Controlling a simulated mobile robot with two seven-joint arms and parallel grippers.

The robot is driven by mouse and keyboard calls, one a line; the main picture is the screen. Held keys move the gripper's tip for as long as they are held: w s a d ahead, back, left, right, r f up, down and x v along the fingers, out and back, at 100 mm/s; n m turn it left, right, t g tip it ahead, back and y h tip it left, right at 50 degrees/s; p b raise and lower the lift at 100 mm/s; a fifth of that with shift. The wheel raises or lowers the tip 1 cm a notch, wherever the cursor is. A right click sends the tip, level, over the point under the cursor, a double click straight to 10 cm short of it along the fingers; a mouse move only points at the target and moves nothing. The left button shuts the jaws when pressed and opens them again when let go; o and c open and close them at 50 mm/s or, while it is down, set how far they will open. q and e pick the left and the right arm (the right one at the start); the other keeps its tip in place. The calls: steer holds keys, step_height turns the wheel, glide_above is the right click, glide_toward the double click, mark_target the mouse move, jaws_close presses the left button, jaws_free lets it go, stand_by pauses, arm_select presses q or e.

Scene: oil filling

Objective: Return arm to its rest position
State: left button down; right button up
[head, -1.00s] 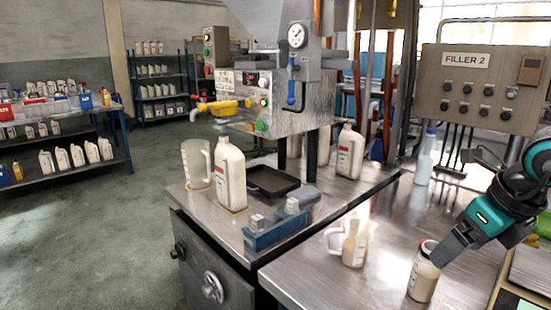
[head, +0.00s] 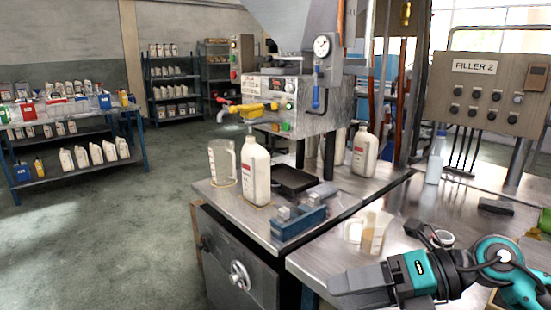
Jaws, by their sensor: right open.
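My right gripper (head: 345,287) is open, low in the head view at the front edge of the metal bench. Its fingers point left and hold nothing that I can see. My right arm (head: 465,270) comes in from the right, low across the bench. My left gripper is not in view.
A clear jug (head: 375,232) stands on the bench (head: 320,262) behind the gripper. The filling machine (head: 300,105) stands left of it, with a white bottle (head: 256,170), a beaker (head: 222,162) and a blue holder (head: 298,222) on its table. The floor at left is free.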

steer(key=d+f+m+t+h+p, duration=0.25)
steer(key=f+m+t+h, duration=0.4)
steer(key=m, duration=0.95)
steer(key=d+f+m+t+h+p, duration=0.1)
steer(key=d+f+m+t+h, duration=0.2)
steer(key=f+m+t, duration=0.9)
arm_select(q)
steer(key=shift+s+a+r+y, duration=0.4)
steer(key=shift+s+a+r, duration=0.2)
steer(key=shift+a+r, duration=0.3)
arm_select(e)
steer(key=s+f+m+g+h, duration=0.2)
steer(key=s+f+m+g, duration=0.4)
steer(key=s+m+g, duration=0.3)
steer(key=shift+s+d+f+g, duration=0.3)
steer(key=shift+s+f+g, duration=0.05)
steer(key=shift+s, duration=0.15)
